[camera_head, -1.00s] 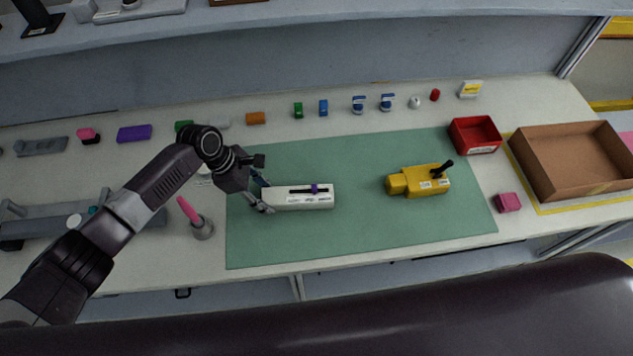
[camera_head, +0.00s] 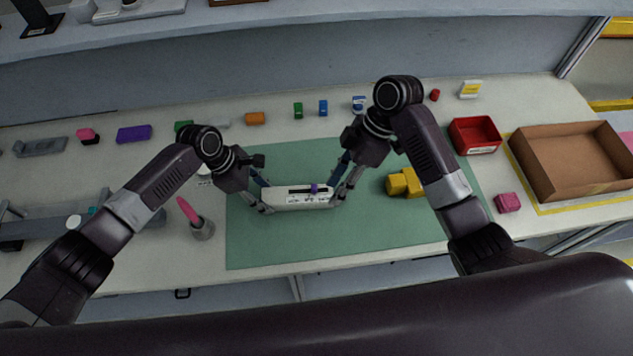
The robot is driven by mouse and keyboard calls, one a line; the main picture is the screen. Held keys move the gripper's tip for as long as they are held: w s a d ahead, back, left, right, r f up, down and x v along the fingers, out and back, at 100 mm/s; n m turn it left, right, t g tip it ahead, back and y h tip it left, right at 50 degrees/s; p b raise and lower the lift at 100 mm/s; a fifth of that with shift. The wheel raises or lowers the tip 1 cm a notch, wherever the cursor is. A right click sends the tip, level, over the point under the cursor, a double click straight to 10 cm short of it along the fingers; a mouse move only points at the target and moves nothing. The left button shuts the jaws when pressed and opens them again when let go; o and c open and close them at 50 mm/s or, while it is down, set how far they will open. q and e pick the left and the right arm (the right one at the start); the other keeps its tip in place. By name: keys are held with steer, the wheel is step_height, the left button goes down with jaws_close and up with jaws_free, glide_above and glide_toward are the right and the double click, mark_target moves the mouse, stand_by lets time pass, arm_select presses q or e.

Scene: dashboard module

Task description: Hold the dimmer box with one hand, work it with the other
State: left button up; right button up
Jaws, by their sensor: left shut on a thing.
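The dimmer box (camera_head: 297,198) is a long white box with a dark slot on top, a purple slider knob (camera_head: 314,188) right of its middle and small labels along the front. It lies on the green mat (camera_head: 300,240). My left gripper (camera_head: 264,198) is shut on the box's left end. My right gripper (camera_head: 335,195) is at the box's right end, its fingers close around or against that end; whether they grip it is unclear. The knob sits just left of the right fingers.
A red bin (camera_head: 475,147), a cardboard box (camera_head: 526,172) and a pink block (camera_head: 507,202) are farther right. Several small items line the back. The mat's front is clear.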

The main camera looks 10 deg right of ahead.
mark_target(314, 187)
steer(key=w+r+t, duration=0.2)
steer(key=w+r, duration=0.2)
steer(key=w, duration=0.1)
steer(key=x, duration=1.1)
steer(key=shift+s+d+f, duration=0.1)
steer(key=shift+d+f, duration=0.1)
steer(key=shift+d, duration=0.05)
jaws_close()
